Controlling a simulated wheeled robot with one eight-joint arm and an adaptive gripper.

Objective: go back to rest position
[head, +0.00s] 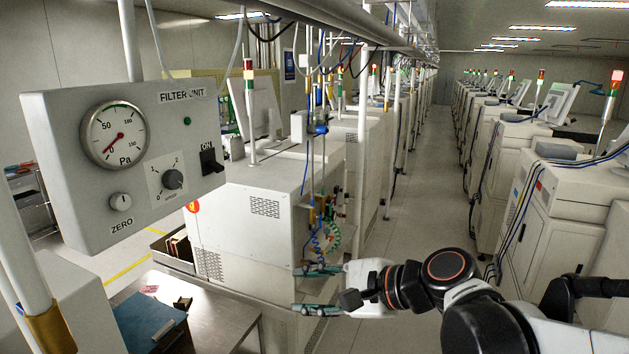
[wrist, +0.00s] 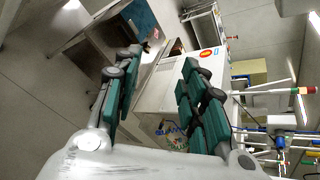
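My gripper (head: 298,290) is held out level at the lower middle of the head view, its fingers pointing left. Its two green-padded fingers are apart with nothing between them. The wrist view also shows my gripper (wrist: 161,60) open and empty. In the head view it is in front of the white machine (head: 245,215) and right of the steel table. The filter unit panel (head: 75,200) is at the upper left, well apart from my gripper. It carries a pressure gauge (head: 114,134), a speed knob (head: 172,179), a zero knob (head: 121,201) and a black switch (head: 211,160).
A steel table (head: 215,330) at the lower left bears a blue folder (head: 150,322). Rows of machines (head: 530,160) line both sides of a clear aisle (head: 420,180). Poles, hoses and a blue coiled tube hang near the white machine, close above my gripper in the head view.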

